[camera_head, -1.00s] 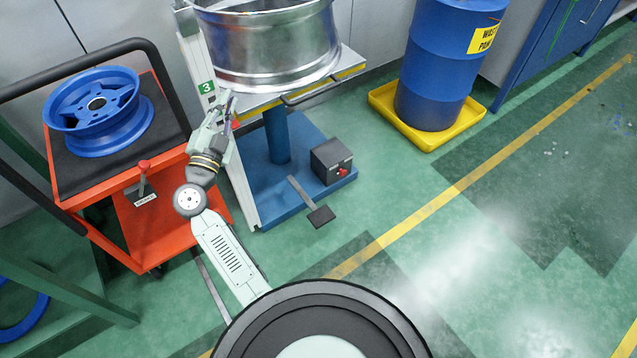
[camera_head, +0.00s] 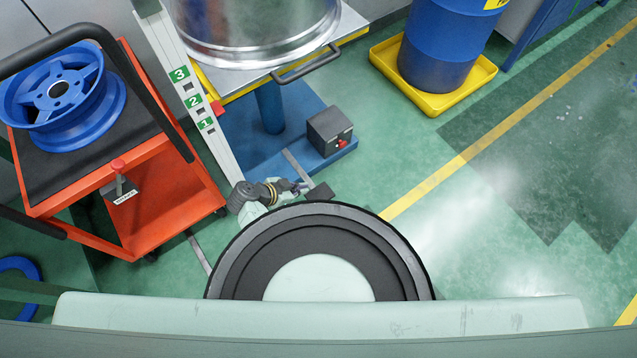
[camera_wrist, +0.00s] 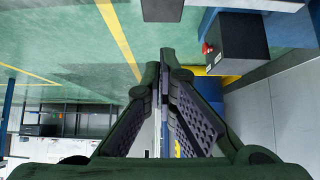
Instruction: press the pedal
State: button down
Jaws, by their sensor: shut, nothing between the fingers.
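The pedal (camera_head: 320,192) is a dark flat pad at the end of a grey bar (camera_head: 297,165) that runs out from the blue base of the lift stand. In the head view, my gripper (camera_head: 301,187) is low, right beside the pedal's left side. In the wrist view, the pedal (camera_wrist: 162,10) is a dark block at the top edge, partly cut off, beyond my gripper's fingertips (camera_wrist: 165,58). The fingers are together with nothing between them. A gap shows between fingertips and pedal there; I cannot tell their height difference.
A black box with a red button (camera_head: 330,130) stands on the blue base (camera_head: 240,152). It also shows in the wrist view (camera_wrist: 240,42). An orange cart (camera_head: 165,195) is left. Green floor (camera_head: 470,225) is open at right.

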jog(key=shift+s, duration=0.1)
jog(key=b, duration=0.2)
send_over(327, 191)
jog(key=s+a, duration=0.2)
jog(key=a, duration=0.1)
notch_tip(327, 191, down, 7)
jog(key=shift+s+d+f, duration=0.1)
jog(key=shift+f, duration=0.05)
notch_tip(327, 191, down, 2)
jog(key=shift+f, duration=0.25)
jog(key=shift+f+b, duration=0.3)
jog(key=shift+f, duration=0.3)
jog(key=shift+f, duration=0.1)
